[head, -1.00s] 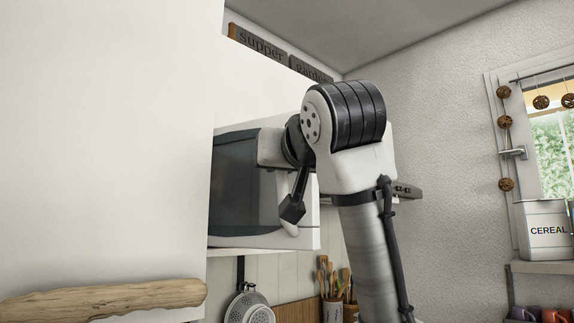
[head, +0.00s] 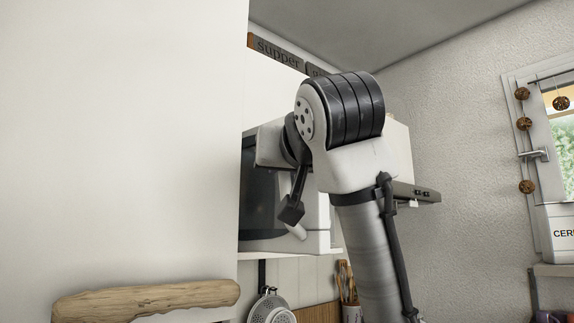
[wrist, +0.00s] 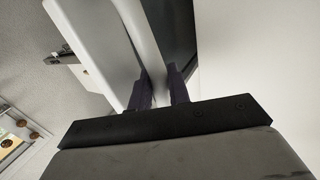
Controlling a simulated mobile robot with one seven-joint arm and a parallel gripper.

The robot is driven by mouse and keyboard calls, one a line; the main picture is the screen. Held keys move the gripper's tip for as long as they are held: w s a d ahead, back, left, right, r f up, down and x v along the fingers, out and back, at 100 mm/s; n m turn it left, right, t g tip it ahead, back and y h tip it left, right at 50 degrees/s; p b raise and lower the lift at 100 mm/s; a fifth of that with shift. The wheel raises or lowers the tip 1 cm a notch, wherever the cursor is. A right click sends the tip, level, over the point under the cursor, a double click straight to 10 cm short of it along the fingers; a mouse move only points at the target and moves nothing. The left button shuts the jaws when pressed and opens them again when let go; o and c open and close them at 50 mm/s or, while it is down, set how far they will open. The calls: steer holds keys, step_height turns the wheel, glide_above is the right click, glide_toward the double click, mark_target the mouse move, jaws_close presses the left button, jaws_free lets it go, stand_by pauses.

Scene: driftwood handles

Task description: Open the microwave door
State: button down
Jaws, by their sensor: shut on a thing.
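The microwave (head: 319,240) sits on a shelf behind my arm in the head view, its left part cut off by a large white panel. Its dark door window (head: 260,215) shows beside the panel. The lower end of the pale handle (head: 298,232) shows just below my wrist. In the wrist view, my gripper (wrist: 160,88) has one finger on each side of the upright white handle (wrist: 141,35) and is shut on it. The dark window (wrist: 178,35) lies right of the handle. I see no clear gap at the door's edge.
The large white panel (head: 140,130) fills the left of the head view, close by, with a driftwood handle (head: 145,298) low on it. A colander (head: 270,308) hangs below the shelf. A window (head: 556,150) is at the far right.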

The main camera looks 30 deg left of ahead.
steer(key=c, duration=1.5)
jaws_free()
steer(key=shift+a, duration=0.2)
steer(key=shift+o, duration=0.2)
steer(key=shift+d, duration=0.1)
steer(key=shift+s+d, duration=0.15)
steer(key=shift+s, duration=0.05)
steer(key=b+v, duration=0.4)
steer(key=v, duration=0.9)
steer(key=shift+s+d, duration=0.1)
steer(key=shift+d, duration=0.05)
